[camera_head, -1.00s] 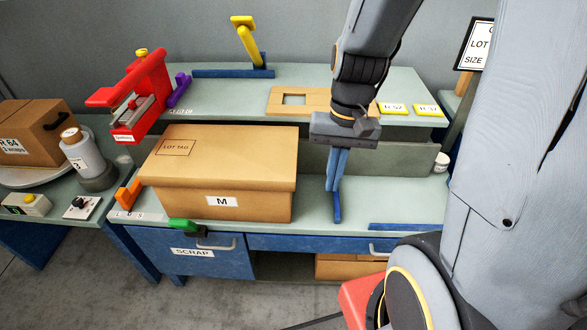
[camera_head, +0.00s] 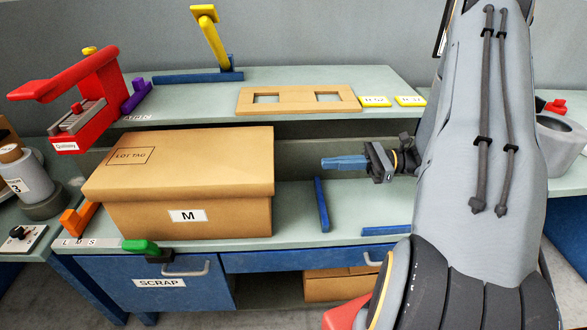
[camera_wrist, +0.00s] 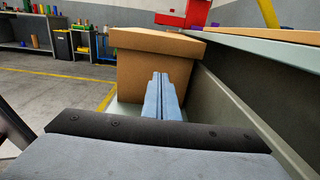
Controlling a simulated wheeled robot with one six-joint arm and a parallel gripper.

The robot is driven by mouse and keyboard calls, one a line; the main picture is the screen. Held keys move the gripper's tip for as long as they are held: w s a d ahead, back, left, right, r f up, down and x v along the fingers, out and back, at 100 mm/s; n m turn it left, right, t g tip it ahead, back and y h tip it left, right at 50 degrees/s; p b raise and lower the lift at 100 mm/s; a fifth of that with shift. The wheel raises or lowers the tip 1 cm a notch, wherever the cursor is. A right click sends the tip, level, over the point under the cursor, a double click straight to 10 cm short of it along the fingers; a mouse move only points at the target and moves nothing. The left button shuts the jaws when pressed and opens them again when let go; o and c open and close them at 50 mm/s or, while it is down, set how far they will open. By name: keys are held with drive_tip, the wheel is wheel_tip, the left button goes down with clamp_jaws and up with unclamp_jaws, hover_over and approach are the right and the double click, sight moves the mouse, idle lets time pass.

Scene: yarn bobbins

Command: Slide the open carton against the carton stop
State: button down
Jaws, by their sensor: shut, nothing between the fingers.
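A brown carton (camera_head: 185,165) marked M, with LOT TAG on its top, stands on the bench's lower level at the left. Its top looks covered by a lid; no opening shows. It also fills the middle of the wrist view (camera_wrist: 150,62). My gripper (camera_head: 324,163) is shut and empty, its blue fingers level and pointing left at the carton's right side, with a gap between. The fingers (camera_wrist: 163,76) overlap the carton in the wrist view. A blue bar (camera_head: 322,205) lies right of the carton, below my gripper. I cannot tell which part is the carton stop.
An orange block (camera_head: 78,218) sits by the carton's left end, and a green-handled piece (camera_head: 140,247) at the front edge. A raised shelf (camera_head: 300,78) behind holds a red press (camera_head: 85,100) and a wooden frame (camera_head: 297,101). Bench between carton and gripper is clear.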

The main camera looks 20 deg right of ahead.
drive_tip(key=p+x, duration=0.2)
drive_tip(key=x, duration=1.1)
drive_tip(key=shift+a+p, duration=0.35)
drive_tip(key=shift+p, duration=0.05)
drive_tip(key=shift+w, duration=0.15)
